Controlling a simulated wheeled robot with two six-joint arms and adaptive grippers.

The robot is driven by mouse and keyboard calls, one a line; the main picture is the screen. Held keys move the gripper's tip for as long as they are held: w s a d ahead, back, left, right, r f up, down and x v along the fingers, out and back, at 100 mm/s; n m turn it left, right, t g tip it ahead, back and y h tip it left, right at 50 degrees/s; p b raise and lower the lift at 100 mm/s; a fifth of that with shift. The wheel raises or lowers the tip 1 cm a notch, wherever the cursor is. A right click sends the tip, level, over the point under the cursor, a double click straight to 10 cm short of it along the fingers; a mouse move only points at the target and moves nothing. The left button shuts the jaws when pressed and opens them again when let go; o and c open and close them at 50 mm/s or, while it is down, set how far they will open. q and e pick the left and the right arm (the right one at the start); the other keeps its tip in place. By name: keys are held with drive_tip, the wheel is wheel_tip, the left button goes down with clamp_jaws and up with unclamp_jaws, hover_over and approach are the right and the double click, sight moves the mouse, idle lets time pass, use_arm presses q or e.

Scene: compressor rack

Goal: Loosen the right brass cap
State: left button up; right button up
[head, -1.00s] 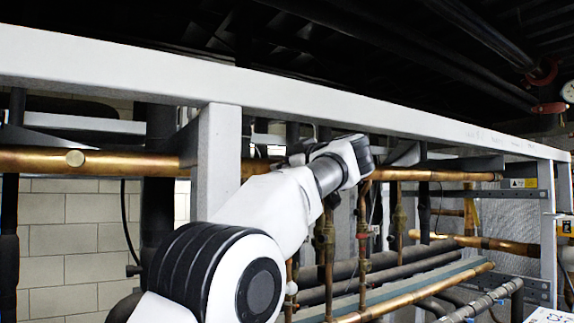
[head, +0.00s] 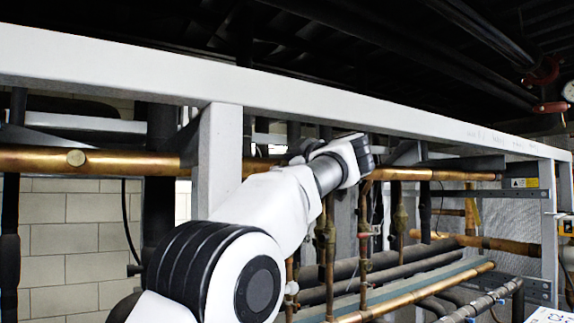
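My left arm crosses the view, and its dark wrist end (head: 361,153) lies in front of the upper copper pipe. The fingers are hidden behind the wrist, so I cannot tell whether the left gripper is open or shut, or whether it touches anything. Thin vertical copper lines with brass fittings (head: 400,218) hang just right of and below the wrist. I cannot make out the right brass cap for certain; it may be hidden behind the wrist or too small to tell. My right gripper is not in view.
A white frame beam (head: 300,95) runs across above the arm, and a white post (head: 219,155) stands left of the wrist. A long copper pipe (head: 440,175) continues to the right. Dark and copper pipes (head: 420,293) fill the lower right. A pressure gauge (head: 568,90) is at the right edge.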

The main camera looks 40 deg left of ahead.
use_arm(q)
drive_tip(key=shift+w+a+f, duration=0.25)
drive_tip(key=shift+w+a, duration=0.05)
drive_tip(key=shift+a, duration=0.05)
drive_tip(key=v, duration=1.2)
drive_tip(key=shift+w+a, duration=0.1)
drive_tip(key=shift+f, duration=0.1)
